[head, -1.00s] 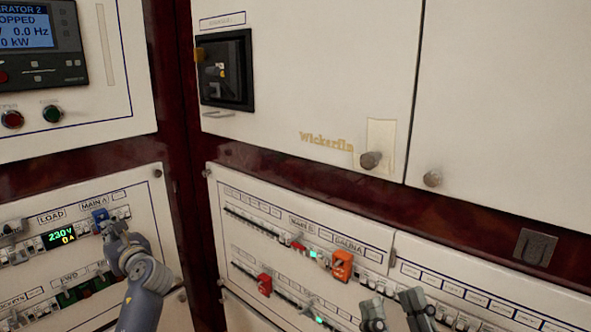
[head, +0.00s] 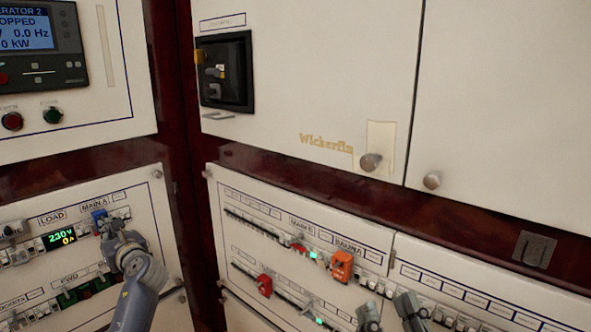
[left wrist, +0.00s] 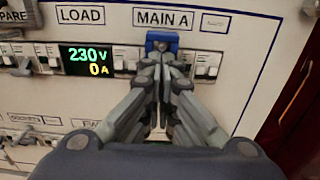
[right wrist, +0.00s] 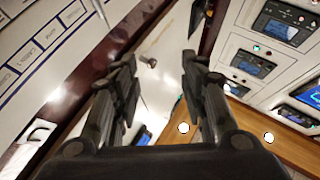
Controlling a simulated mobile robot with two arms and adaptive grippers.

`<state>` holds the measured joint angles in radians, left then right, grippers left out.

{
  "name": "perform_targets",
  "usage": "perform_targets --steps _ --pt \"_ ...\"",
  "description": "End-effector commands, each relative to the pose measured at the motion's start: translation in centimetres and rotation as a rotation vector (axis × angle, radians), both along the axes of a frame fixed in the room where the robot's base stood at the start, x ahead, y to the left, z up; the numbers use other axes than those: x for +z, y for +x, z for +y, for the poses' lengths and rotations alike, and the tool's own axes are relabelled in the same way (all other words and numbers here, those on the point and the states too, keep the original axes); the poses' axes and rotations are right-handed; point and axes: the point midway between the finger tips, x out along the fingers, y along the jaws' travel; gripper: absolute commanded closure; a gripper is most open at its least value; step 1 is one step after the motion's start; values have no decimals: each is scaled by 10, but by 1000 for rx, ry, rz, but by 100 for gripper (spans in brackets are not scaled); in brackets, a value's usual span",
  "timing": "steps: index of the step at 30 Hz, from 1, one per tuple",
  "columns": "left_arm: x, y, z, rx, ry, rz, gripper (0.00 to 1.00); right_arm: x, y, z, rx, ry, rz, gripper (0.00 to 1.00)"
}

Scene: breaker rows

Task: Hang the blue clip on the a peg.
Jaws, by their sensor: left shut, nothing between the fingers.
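The blue clip (head: 99,215) sits on the breaker under the MAIN A label on the left panel. It also shows in the left wrist view (left wrist: 162,38), just beyond my fingertips. My left gripper (head: 110,231) is shut and empty, its tips right at the clip's lower edge; I cannot tell whether they touch it. Two round peg-like knobs stick out of the white upper doors: one on a cream patch (head: 370,161), one further right (head: 432,179). My right gripper (head: 390,312) is open and empty in front of the right panel.
An orange clip (head: 342,266) and a red clip (head: 265,285) sit on the right panel's breaker rows. A black recessed switch box (head: 224,72) is on the upper door. A grey metal plate (head: 534,249) is on the dark red trim. Space before the doors is clear.

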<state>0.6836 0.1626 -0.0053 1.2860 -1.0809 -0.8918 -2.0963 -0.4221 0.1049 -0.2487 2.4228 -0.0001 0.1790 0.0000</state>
Motion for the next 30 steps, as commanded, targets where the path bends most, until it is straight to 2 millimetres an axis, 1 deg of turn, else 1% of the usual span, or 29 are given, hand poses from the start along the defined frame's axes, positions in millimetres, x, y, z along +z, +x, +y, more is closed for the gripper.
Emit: perform_targets --steps 12,18,30 --pt "0 6 6 0 1 0 100 1 0 0 -1 -1 -3 60" --pt "1 5 4 -1 1 1 100 3 2 0 -1 -5 5 60" --pt "1 0 -2 -1 1 0 100 -30 19 0 -12 -57 185 60"
